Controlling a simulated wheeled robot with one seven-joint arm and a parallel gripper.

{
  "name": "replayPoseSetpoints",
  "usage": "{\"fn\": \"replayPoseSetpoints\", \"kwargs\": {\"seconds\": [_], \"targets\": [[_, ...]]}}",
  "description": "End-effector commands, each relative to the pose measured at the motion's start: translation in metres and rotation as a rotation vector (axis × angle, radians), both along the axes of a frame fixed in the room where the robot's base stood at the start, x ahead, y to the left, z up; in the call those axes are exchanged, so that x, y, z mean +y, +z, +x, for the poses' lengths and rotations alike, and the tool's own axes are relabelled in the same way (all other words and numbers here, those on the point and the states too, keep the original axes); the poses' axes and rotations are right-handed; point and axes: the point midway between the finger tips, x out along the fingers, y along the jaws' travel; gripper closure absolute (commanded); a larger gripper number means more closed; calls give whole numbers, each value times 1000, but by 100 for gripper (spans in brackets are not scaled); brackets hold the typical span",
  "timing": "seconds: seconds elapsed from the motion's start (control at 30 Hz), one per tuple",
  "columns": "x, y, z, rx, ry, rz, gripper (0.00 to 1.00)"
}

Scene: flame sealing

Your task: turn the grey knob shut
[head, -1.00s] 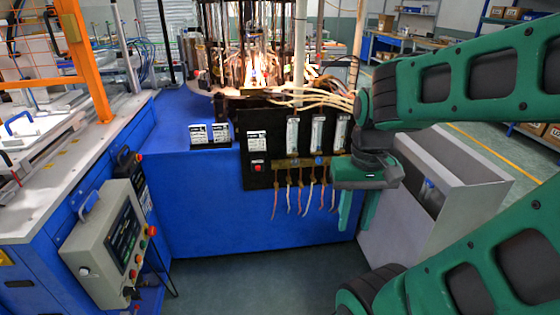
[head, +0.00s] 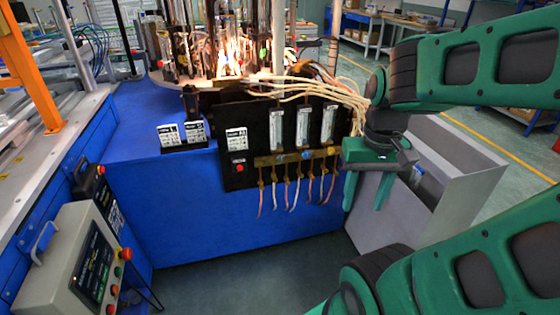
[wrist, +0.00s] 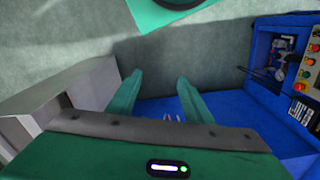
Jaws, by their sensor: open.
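The black gas panel (head: 255,135) stands on the front of the blue machine, with three upright flow tubes (head: 303,122). I cannot make out a grey knob for certain at this size. My gripper (head: 367,203) is open and empty, to the right of the panel and a little lower, with its fingers pointing down. In the wrist view my gripper (wrist: 159,80) has its fingers apart, with floor and blue machine beyond.
A grey open-topped bin (head: 440,185) stands right of the machine, close to my gripper. Loose hoses (head: 295,190) hang below the strip. Flames (head: 230,60) burn on top of the machine. A control box (head: 80,265) stands at the lower left. Floor is free in front.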

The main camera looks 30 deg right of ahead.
Motion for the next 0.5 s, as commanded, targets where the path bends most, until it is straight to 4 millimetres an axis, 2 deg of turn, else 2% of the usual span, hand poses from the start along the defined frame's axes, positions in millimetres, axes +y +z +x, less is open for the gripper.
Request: {"fn": "replayPoseSetpoints", "kwargs": {"seconds": [0.07,0.17,0.5], "targets": [[-9,-6,15,-18,5,-24,54],[-24,-18,47,-65,17,-77,54],[-77,-71,188,-328,95,-289,54]]}}
